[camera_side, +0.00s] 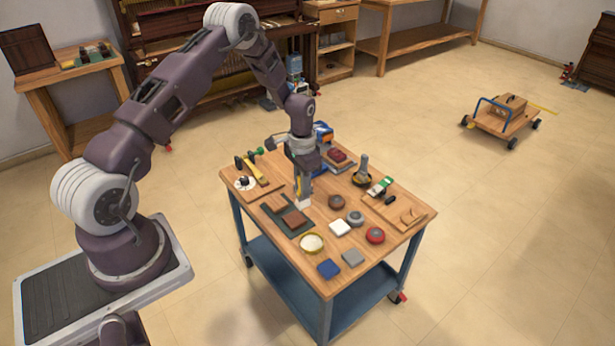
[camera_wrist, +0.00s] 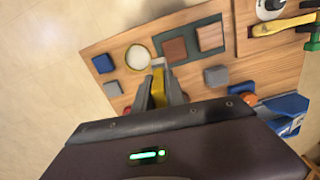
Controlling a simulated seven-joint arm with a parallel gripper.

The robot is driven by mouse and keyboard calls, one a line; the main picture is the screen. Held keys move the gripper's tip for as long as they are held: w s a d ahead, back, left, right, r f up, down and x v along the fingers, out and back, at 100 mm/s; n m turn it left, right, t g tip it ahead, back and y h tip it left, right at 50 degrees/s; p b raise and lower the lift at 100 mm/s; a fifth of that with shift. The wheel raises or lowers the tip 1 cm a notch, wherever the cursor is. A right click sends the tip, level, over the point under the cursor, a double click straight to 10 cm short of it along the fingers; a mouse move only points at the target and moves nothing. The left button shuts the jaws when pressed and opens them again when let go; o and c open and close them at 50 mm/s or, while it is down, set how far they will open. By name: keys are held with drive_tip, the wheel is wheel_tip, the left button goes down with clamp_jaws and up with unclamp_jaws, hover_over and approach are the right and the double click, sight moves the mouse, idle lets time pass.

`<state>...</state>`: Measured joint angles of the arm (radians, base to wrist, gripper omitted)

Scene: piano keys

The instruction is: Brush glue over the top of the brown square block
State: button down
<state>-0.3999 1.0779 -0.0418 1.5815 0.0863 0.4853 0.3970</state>
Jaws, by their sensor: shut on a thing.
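My gripper (camera_side: 302,178) points down over the table and is shut on a brush. The brush (camera_wrist: 158,80) has a yellow part between the fingers and a pale tip. In the side view the brush's pale tip (camera_side: 304,205) shows just behind the brown square block (camera_side: 294,218). In the wrist view the tip appears between that block (camera_wrist: 175,49) and the glue dish, apart from both; its height is hard to tell. The block lies on a dark green mat (camera_wrist: 191,44) with another brown piece (camera_wrist: 211,36). The round dish (camera_side: 311,243) holds a pale filling.
A board with a hammer (camera_side: 250,168) is at the left. A dark upright tool (camera_side: 362,172) stands at the back right.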

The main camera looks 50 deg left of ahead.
sight(299, 204)
drive_tip(key=shift+w+a+f, duration=0.1)
drive_tip(key=shift+a+f, duration=0.3)
drive_tip(key=shift+f, duration=3.9)
drive_tip(key=shift+a+r, duration=0.45)
drive_tip(key=shift+a, duration=3)
drive_tip(key=shift+d, duration=3.6)
drive_tip(key=shift+s+a, duration=0.1)
drive_tip(key=shift+s, duration=0.35)
drive_tip(key=shift+s+a, duration=0.1)
drive_tip(key=shift+a, duration=3.2)
drive_tip(key=shift+d, duration=3.15)
drive_tip(key=shift+d+r, duration=0.15)
drive_tip(key=shift+r, duration=0.05)
drive_tip(key=shift+f, duration=0.1)
drive_tip(key=shift+r, duration=3.15)
